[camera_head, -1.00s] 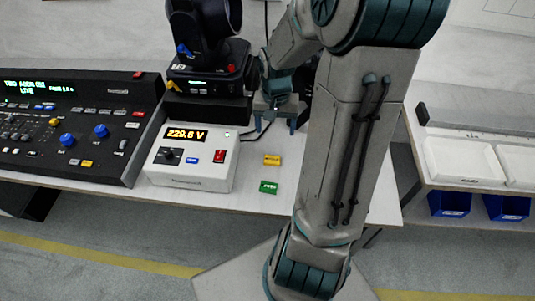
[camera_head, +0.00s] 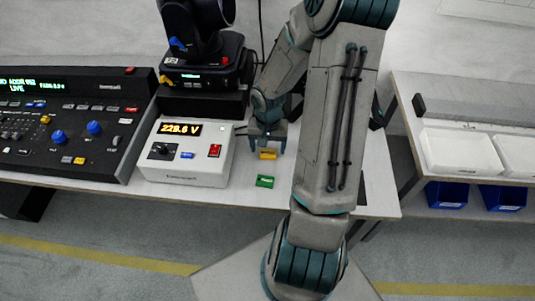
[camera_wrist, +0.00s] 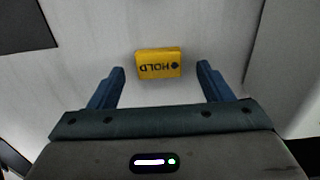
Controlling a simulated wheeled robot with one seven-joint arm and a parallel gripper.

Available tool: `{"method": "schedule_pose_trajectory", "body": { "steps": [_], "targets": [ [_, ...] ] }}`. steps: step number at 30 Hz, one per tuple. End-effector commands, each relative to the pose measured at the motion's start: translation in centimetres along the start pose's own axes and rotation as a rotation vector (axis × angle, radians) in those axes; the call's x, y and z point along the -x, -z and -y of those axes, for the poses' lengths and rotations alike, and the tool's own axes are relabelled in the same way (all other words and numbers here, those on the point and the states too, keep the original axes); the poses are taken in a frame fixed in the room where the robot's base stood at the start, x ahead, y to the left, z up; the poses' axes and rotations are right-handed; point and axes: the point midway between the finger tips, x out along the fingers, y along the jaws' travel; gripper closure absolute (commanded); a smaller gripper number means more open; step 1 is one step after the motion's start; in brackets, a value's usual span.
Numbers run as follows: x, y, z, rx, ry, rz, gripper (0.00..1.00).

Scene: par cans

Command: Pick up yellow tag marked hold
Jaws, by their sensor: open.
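The yellow tag (camera_head: 267,154) lies on the white table, to the right of the voltage box. In the wrist view the yellow tag (camera_wrist: 158,64) reads HOLD, upside down. My gripper (camera_head: 267,150) is right at the tag in the head view, one finger on either side of it. In the wrist view my gripper (camera_wrist: 161,72) is open and empty, with the tag lying between and slightly beyond the fingertips, touching neither finger. A green tag (camera_head: 265,181) lies in front of the yellow one.
The white box (camera_head: 186,175) with a 229.6 V display stands left of the tags. A black moving-head lamp (camera_head: 203,75) stands behind it. A control console (camera_head: 65,135) is at far left. A side table with white trays (camera_head: 460,152) and blue bins (camera_head: 447,194) is at right.

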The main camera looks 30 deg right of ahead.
Motion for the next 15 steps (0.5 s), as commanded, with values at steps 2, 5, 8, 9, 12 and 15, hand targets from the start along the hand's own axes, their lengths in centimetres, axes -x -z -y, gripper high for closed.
{"method": "schedule_pose_trajectory", "body": {
  "steps": [2,5,8,9,12,15],
  "targets": [
    [-1.12,-0.07,-0.03,0.001,-0.001,0.003,0.27],
    [-1.64,-0.03,-0.05,0.001,0.000,0.001,0.27],
    [-1.73,-0.02,-0.07,-0.001,-0.001,0.001,0.27],
    [-1.71,-0.02,-0.07,-0.001,-0.001,0.000,0.27],
    [-1.69,-0.02,-0.07,-0.001,-0.001,0.000,0.27],
    [-1.68,-0.01,-0.07,-0.001,-0.001,0.000,0.55]
  ]
}}
